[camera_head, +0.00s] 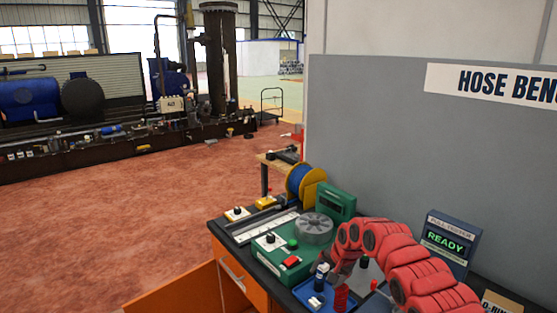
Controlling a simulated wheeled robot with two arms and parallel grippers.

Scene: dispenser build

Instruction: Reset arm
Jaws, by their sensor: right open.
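My right arm, in red padded covers, comes in from the lower right and bends down over the bench. My right gripper (343,272) is at its end, low over the bench top, and is open. Its fingers are small and partly hidden by the arm, and I see nothing held in it. Just left of it stands a small dark bottle with a light band (321,272). A red ribbed piece (340,298) is just below it. My left gripper is not in view.
A green box with buttons and a grey round disc (314,228) lie left of the arm. A tester reading "READY" (445,242) stands right, close behind the arm. A blue hose reel (300,180) is at the back. An orange drawer (175,293) stands open at the left.

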